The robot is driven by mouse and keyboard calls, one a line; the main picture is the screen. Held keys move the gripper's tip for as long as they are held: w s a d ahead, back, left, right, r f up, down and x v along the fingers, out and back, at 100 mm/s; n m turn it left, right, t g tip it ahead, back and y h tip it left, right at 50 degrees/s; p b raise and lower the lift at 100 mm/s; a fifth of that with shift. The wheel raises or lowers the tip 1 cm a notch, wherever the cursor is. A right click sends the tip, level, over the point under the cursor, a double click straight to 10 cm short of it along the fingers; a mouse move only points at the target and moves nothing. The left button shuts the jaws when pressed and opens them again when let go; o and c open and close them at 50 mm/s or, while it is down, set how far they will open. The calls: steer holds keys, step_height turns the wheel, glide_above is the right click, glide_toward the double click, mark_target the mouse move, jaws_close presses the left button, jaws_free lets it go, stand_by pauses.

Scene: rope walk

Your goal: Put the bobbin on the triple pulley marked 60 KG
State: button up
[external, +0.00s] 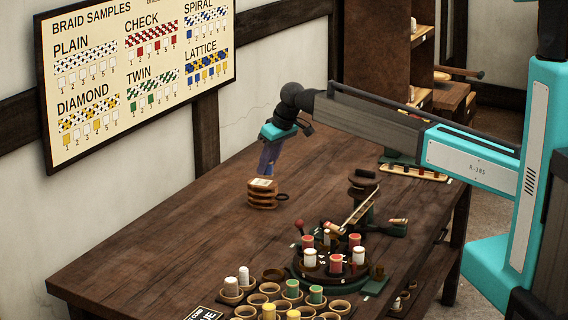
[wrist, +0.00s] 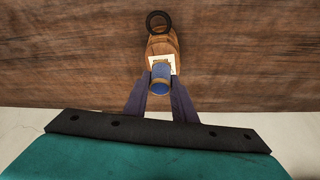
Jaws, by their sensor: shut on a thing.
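A blue bobbin (wrist: 160,71) with a tan rim is between the two fingers of my gripper (wrist: 160,84) in the wrist view. My gripper (external: 267,170) is shut on it and points down above the triple pulley (external: 262,200) in the external view. The pulley is a stack of brown wooden discs with a dark ring at one side and a pale label on top. In the wrist view the pulley (wrist: 162,46) lies just beyond the bobbin, which hides part of it. The label's writing is too small to read. I cannot tell whether bobbin and pulley touch.
A round dark stand (external: 325,272) with red and white bobbins is on the table's right side. Several wooden cups (external: 273,274), some with bobbins, stand at the front. A dark wooden device (external: 362,190) stands right of the pulley. The table left of the pulley is clear.

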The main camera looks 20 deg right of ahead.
steer(key=shift+f+p, duration=0.4)
steer(key=shift+f, duration=0.8)
steer(key=shift+f, duration=0.2)
steer(key=o, duration=1)
steer(key=shift+r, duration=0.3)
steer(key=shift+b+v, duration=1.35)
steer(key=shift+v, duration=4.55)
steer(key=shift+s+d, duration=0.1)
